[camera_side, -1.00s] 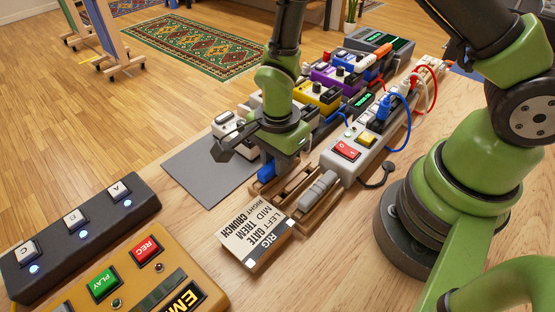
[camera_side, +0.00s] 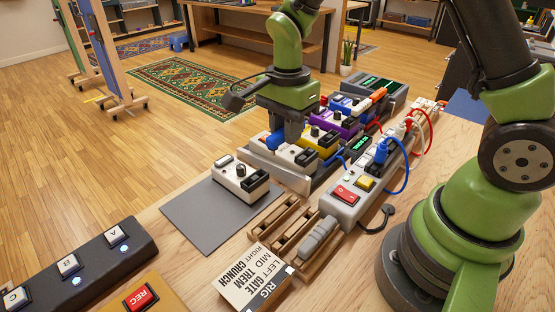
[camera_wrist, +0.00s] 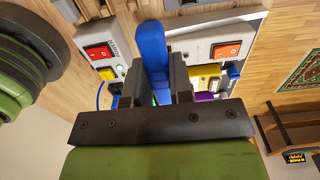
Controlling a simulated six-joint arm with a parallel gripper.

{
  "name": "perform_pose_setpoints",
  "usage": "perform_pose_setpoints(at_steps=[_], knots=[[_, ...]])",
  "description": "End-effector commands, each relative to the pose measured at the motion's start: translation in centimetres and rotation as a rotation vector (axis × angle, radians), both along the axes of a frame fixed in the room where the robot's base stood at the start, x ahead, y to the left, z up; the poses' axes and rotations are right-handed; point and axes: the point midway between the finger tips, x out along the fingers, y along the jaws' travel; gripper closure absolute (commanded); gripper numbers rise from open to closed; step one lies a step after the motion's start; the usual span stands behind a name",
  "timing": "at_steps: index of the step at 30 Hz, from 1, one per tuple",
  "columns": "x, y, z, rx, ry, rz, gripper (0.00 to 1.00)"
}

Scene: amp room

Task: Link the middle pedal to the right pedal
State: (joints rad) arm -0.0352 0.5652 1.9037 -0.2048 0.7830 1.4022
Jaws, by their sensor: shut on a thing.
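My gripper (camera_side: 277,128) is shut on a blue connector (camera_side: 275,142) and holds it above the near end of the pedal row. In the wrist view the blue connector (camera_wrist: 151,48) stands between the dark fingers (camera_wrist: 153,82). A white pedal (camera_side: 297,157), a yellow pedal (camera_side: 324,141) and a purple pedal (camera_side: 338,120) stand in a row on the grey board (camera_side: 262,167). My gripper partly hides the near pedals. I cannot tell whether the connector touches a pedal, and its tip is hidden.
Another white pedal (camera_side: 241,177) sits on a grey mat (camera_side: 203,217). A wooden rack (camera_side: 275,226) and a label card (camera_side: 255,277) lie nearer. A power strip (camera_side: 350,200) with a red switch and blue and red cables runs beside the pedals, on my base's side.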

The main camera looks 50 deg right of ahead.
Motion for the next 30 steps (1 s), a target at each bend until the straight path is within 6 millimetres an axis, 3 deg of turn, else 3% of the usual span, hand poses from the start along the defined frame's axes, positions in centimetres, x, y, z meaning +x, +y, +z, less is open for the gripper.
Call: perform_pose_setpoints(at_steps=[1, 6, 12, 18, 30], knots=[[0.8, -2.7, 0.2, -0.001, -0.002, -0.019, 1.00], [1.7, -11.0, 1.0, -0.001, -0.001, -0.017, 1.00], [0.6, -18.0, 1.8, 0.000, -0.001, -0.012, 1.00], [-0.3, -20.7, 2.0, 0.002, 0.000, -0.004, 1.00], [-0.4, -20.8, -1.1, 0.001, 0.002, -0.001, 1.00]])
